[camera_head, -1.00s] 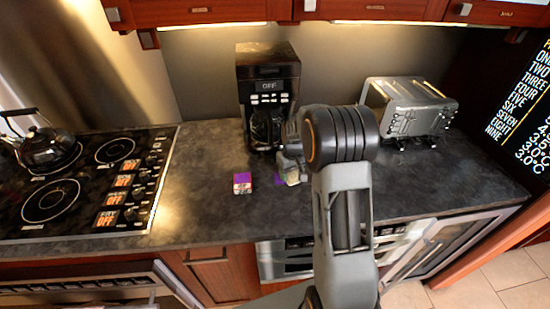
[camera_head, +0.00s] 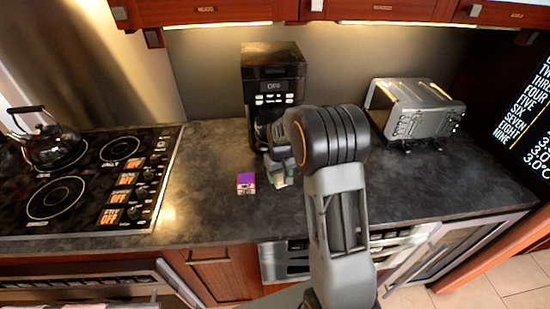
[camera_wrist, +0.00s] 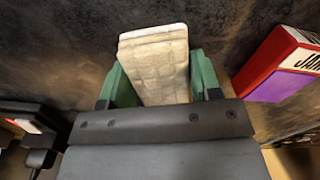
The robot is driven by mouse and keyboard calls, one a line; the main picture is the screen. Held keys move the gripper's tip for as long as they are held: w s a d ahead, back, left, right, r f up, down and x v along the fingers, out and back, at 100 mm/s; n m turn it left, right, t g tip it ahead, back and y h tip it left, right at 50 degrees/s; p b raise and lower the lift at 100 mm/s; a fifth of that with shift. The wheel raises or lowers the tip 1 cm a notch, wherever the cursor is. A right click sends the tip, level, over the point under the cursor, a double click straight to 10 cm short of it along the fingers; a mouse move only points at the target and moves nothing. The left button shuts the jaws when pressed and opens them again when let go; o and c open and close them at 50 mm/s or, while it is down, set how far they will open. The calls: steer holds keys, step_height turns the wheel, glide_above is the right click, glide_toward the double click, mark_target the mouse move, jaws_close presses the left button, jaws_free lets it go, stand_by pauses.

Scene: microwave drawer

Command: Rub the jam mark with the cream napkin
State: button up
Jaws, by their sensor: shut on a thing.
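The cream napkin (camera_wrist: 155,62) is a folded, quilted pad between the green fingers of my gripper (camera_wrist: 162,80) in the wrist view. My gripper is shut on it, and its far end sticks out past the fingertips over the dark counter. In the head view my gripper (camera_head: 279,176) is low at the counter, in front of the coffee maker. I cannot tell whether the napkin touches the counter. No jam mark shows now; the napkin or gripper may hide it.
A small purple, red and white box (camera_head: 246,183) stands just left of my gripper; in the wrist view it is close on the right (camera_wrist: 280,65). The coffee maker (camera_head: 272,75) is behind, the toaster (camera_head: 415,108) right, the stove (camera_head: 90,180) left. Counter at right is clear.

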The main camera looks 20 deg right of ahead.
steer(key=shift+a, duration=0.45)
steer(key=shift+r+p, duration=2.55)
steer(key=shift+r, duration=1.5)
